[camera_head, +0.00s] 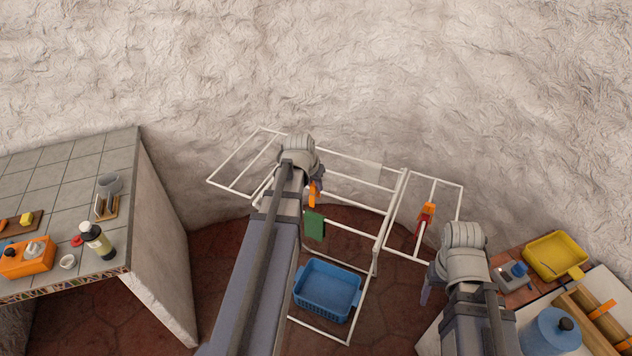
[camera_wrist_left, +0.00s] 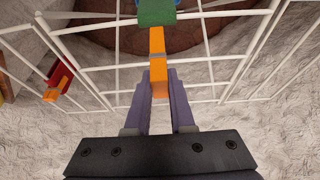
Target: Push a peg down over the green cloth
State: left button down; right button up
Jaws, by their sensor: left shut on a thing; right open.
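The green cloth (camera_head: 314,226) hangs on a rail of the white drying rack (camera_head: 376,250); it also shows at the top of the left wrist view (camera_wrist_left: 156,12). My left gripper (camera_head: 318,182) is shut on an orange peg (camera_wrist_left: 158,70), also visible in the head view (camera_head: 313,194). The peg points toward the cloth, and its far end meets the cloth's edge in the left wrist view. I cannot tell whether it touches or straddles the cloth. My right gripper (camera_head: 426,288) is open and apart from the rack, at the right.
A red cloth (camera_head: 422,221) with an orange peg hangs on the rack's right wing. A tiled counter (camera_head: 70,165) stands left; a yellow tray (camera_head: 555,256) and blue jug (camera_head: 552,333) are at right.

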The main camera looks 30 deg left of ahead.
aim_at(311, 199)
pick_arm(q)
jog(key=shift+w+f+b, duration=0.1)
jog(key=shift+f+b, duration=0.25)
jog(key=shift+f, duration=0.1)
notch_tip(311, 199, down, 10)
jog(key=b, duration=0.9)
jog(key=shift+r+b, duration=0.15)
jog(key=shift+b, duration=0.25)
jog(key=c, duration=0.7)
grip_release()
jog(key=shift+r, duration=0.1)
jog(key=p+v, duration=0.7)
jog(key=v, duration=0.1)
